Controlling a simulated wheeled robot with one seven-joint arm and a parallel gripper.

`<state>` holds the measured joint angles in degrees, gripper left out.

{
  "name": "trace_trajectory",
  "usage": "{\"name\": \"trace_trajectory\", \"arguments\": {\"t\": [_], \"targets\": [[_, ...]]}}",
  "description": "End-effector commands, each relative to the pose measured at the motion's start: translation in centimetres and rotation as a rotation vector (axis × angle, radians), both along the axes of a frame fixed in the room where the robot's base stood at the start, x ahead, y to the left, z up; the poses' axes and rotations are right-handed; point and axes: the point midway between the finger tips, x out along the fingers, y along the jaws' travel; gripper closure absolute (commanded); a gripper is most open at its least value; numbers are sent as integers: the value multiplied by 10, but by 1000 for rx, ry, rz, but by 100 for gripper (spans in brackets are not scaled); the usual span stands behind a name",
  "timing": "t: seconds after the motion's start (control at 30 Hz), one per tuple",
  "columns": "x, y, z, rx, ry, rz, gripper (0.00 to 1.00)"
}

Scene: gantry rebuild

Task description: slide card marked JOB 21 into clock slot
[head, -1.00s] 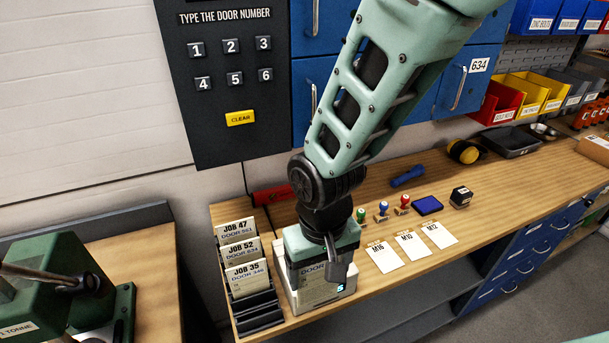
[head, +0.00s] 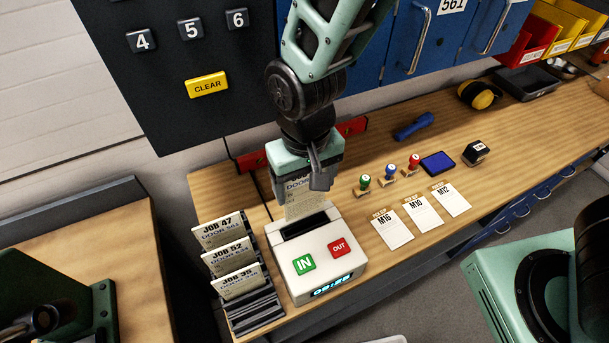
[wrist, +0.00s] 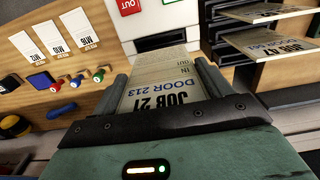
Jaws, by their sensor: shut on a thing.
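My gripper (head: 306,178) is shut on the pale card marked JOB 21 (wrist: 172,88), which also reads DOOR 213 in the wrist view. The card hangs down from the fingers in the head view (head: 303,203). The white time clock (head: 334,240) stands on the bench below, with a green IN button (head: 304,264) and a red OUT button (head: 339,247). Its dark slot (head: 303,227) lies along the top, toward the back. The card's lower edge is close to the slot's back side; I cannot tell whether it has entered.
A black rack (head: 258,309) left of the clock holds cards JOB 47 (head: 217,231), JOB 52 (head: 227,257) and JOB 35 (head: 238,281). Stamps (head: 390,171), a blue ink pad (head: 437,163) and white tags (head: 422,215) lie to the right. A red bar (head: 351,126) lies behind.

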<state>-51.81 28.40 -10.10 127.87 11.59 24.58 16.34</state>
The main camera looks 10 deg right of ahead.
Motion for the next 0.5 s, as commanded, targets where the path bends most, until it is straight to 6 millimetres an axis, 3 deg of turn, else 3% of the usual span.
{"name": "trace_trajectory", "arguments": {"t": [0.5], "targets": [[0, 0, -31, 0, 0, 1, 44]]}}
